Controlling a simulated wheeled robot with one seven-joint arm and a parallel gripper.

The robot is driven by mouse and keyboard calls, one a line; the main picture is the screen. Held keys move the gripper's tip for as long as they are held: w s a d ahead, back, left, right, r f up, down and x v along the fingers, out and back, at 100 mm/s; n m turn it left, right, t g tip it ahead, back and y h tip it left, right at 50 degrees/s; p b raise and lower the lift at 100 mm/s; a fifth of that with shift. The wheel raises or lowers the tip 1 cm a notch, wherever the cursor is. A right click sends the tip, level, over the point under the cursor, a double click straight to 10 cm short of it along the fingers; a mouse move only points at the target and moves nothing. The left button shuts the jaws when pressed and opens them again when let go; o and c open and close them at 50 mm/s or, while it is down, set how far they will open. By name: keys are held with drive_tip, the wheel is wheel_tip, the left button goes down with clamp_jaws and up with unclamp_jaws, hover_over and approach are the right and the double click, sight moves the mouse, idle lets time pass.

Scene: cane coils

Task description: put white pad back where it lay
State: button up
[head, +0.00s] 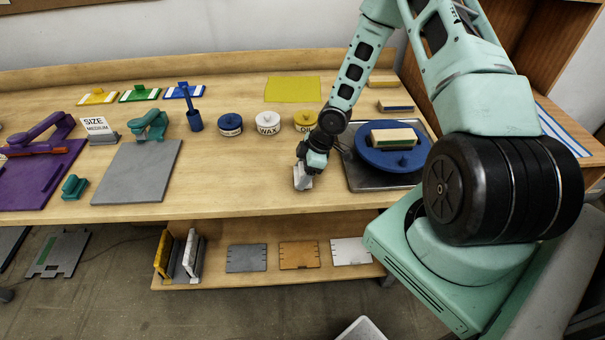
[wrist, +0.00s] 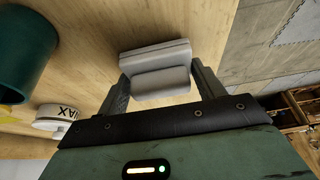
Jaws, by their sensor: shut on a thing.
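The white pad (head: 302,181) is a pale block with a wider flat plate and a narrower grip part. In the wrist view the pad (wrist: 156,56) sits between both fingers, its wide plate facing away from me. My gripper (head: 309,168) is shut on it, pointing down over the front part of the bench, left of the dark hot plate. In the wrist view my gripper (wrist: 160,80) has one finger on each side of the grip part. The bench top shows close beyond the pad; I cannot tell whether it touches.
The bench (head: 235,185) is clear left of my gripper. Behind stand a WAX jar (head: 267,123), a yellow-lidded jar (head: 305,121) and a yellow sheet (head: 292,89). On the right is a hot plate (head: 375,184) with a blue disc (head: 372,158). A grey board (head: 135,175) lies left.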

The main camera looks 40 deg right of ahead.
drive_tip(key=shift+f, duration=0.55)
drive_tip(key=o, duration=1)
drive_tip(key=shift+f, duration=0.15)
drive_tip(key=shift+o, duration=0.2)
